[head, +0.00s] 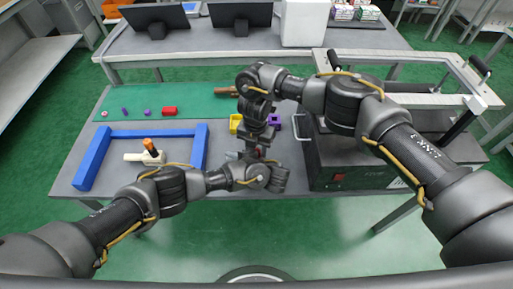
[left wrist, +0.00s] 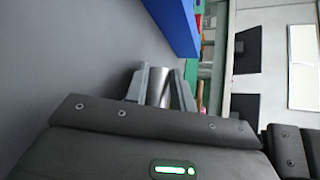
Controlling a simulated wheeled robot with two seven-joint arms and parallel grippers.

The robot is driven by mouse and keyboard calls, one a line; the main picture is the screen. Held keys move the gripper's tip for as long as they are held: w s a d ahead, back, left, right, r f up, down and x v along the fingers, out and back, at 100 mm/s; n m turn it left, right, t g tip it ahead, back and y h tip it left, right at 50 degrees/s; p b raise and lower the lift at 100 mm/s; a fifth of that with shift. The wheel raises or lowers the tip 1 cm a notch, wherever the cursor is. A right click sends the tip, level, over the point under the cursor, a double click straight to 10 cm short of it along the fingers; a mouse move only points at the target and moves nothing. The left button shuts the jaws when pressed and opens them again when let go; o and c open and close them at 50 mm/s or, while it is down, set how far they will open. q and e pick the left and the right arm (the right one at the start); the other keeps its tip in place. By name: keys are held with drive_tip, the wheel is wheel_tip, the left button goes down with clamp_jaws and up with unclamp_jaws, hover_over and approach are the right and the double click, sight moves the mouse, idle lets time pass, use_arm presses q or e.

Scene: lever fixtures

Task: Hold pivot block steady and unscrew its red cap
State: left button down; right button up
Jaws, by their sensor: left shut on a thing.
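My left gripper (left wrist: 162,88) is shut on a smooth grey metal cylinder (left wrist: 160,86), likely part of the pivot block. In the head view my left gripper (head: 236,156) is at the table's front middle, largely covered by arm links. My right gripper (head: 258,149) points down just beside it; its fingers are too small and covered to tell open from shut. A small reddish spot (head: 261,153) shows between the two grippers; I cannot tell if it is the red cap. The rest of the held part is hidden.
A blue frame (head: 84,162) surrounds a pale fixture with an orange and black lever (head: 150,148) at left. A black machine box (head: 339,177) bounds the right.

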drive_tip(key=o, duration=0.3)
drive_tip(key=shift+o, duration=0.2)
drive_tip(key=shift+r, duration=0.1)
drive_tip(key=shift+r, duration=1.4)
drive_tip(key=m, duration=0.5)
drive_tip(key=shift+f, duration=0.1)
